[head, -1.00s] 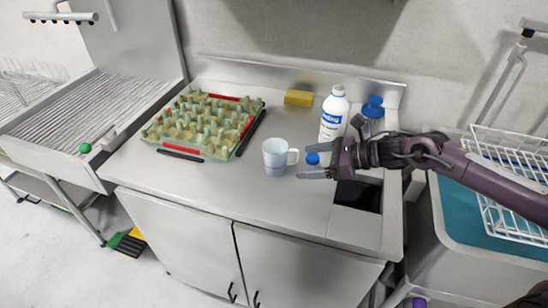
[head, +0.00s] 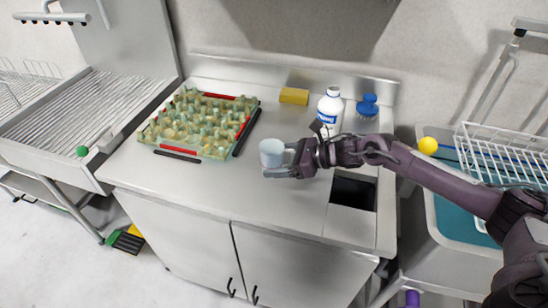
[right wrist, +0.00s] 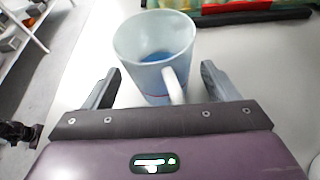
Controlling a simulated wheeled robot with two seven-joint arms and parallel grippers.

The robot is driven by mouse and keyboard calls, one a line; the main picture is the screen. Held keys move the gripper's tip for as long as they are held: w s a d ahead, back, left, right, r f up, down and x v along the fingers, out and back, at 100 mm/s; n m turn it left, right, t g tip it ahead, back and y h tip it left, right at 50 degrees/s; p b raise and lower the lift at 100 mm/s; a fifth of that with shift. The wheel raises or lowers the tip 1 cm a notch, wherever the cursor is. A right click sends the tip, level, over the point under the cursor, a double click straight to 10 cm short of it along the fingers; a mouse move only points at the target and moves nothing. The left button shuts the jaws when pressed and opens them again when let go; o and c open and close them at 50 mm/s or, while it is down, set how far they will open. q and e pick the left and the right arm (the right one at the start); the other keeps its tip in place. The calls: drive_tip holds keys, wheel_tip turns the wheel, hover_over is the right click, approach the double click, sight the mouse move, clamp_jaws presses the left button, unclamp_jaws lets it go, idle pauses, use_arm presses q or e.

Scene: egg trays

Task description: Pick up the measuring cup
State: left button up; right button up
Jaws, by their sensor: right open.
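The measuring cup (head: 271,152) is pale blue and translucent and stands upright on the steel counter, right of the egg trays. In the right wrist view the cup (right wrist: 152,45) sits between and just ahead of the fingertips, its handle (right wrist: 173,85) pointing toward the gripper. My right gripper (head: 284,160) is open at the cup's right side, its fingers partly hiding the cup's lower part. In the right wrist view the open fingers (right wrist: 160,82) lie on either side of the cup's handle. My left gripper is not in view.
Egg trays (head: 222,150) with red and black edge bars lie left of the cup. A white bottle (head: 329,108), a blue brush (head: 367,105) and a yellow sponge (head: 294,96) stand at the back. A dark opening (head: 354,192) is at the counter's right. The counter's front is clear.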

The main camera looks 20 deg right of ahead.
drive_tip(key=c, duration=1.1)
drive_tip(key=shift+r, duration=0.1)
